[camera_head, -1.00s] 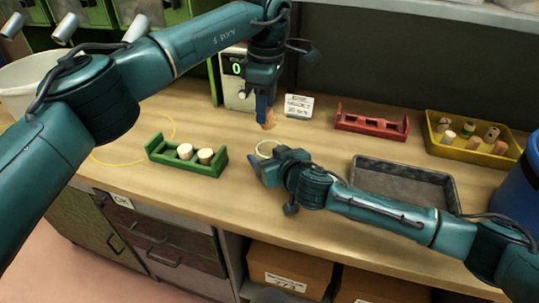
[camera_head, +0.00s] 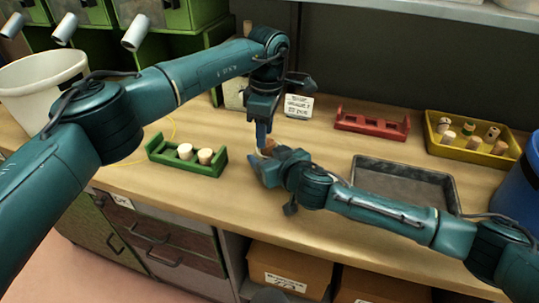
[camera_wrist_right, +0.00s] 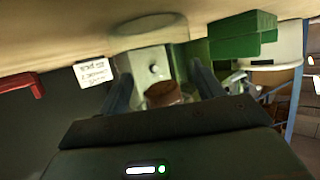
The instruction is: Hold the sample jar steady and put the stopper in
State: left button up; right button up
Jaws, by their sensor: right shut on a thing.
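The brown cork stopper (camera_head: 270,146) is at the sample jar's mouth, beside the tip of my left gripper (camera_head: 263,138), which points down from above. In the right wrist view, which is upside down, the stopper (camera_wrist_right: 163,93) shows between my right fingers at the jar's (camera_wrist_right: 148,28) mouth end. How deep it sits is unclear. My right gripper (camera_wrist_right: 165,88) is shut around the clear jar. In the head view the right hand (camera_head: 277,165) hides most of the jar. Whether my left fingers still grip the stopper is hidden.
A green rack (camera_head: 161,155) with two pale stoppers stands to the left. A red rack (camera_head: 372,125), a yellow tray (camera_head: 464,154) of stoppers and an empty grey tray (camera_head: 368,185) lie to the right. A label card (camera_head: 298,106) stands behind the grippers.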

pick_arm(q)
jog(key=o, duration=0.4)
jog(key=r, duration=1.2)
jog(key=shift+s+d, duration=0.1)
jog(key=shift+d, duration=0.15)
pick_arm(e)
jog(key=o, duration=1.2)
jog(key=shift+s, duration=0.1)
